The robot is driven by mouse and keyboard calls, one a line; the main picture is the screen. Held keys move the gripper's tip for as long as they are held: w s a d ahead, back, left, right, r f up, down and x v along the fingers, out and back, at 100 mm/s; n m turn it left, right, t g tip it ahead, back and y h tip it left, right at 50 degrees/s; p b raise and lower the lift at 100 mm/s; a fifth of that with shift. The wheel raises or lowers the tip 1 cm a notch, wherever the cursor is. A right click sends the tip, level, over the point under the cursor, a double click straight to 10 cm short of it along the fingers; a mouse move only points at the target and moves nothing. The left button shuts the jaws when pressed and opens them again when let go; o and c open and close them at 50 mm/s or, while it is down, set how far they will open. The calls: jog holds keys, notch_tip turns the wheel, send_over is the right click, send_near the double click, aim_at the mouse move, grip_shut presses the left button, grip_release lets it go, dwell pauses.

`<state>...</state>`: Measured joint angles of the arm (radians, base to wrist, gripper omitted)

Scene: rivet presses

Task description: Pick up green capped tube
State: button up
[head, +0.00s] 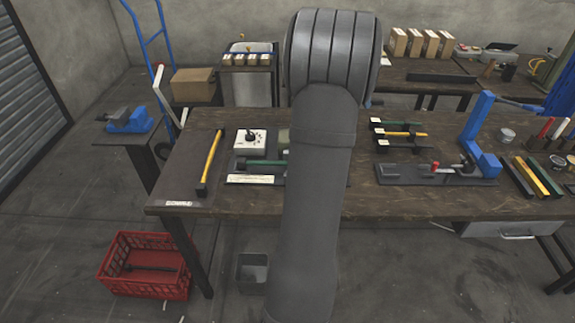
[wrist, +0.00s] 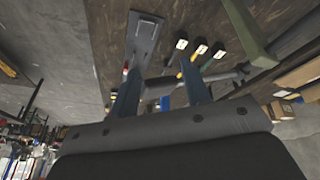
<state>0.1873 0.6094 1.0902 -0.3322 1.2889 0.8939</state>
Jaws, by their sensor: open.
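Another green bar (head: 262,162) lies further left, partly hidden by my arm.
A press with a blue upright (head: 478,125) stands right of the tubes on a dark plate. More green and yellow bars (head: 535,178) lie at the right. A white box (head: 250,139) and a yellow-handled hammer (head: 210,160) lie at the left of the table (head: 330,207).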

jog(key=a+f+m+g, duration=0.1)
jog(key=a+f+m, duration=0.3)
jog(key=a, duration=0.6)
jog(key=a+f+m, duration=0.2)
jog(key=a+f, duration=0.3)
jog(key=a, duration=0.6)
jog(key=x, duration=1.2)
jog(key=shift+w+d+f, duration=0.1)
jog(key=shift+d+f, duration=0.05)
jog(key=x, duration=0.5)
jog(key=shift+a+f, duration=0.2)
jog(key=shift+h, duration=0.3)
grip_shut()
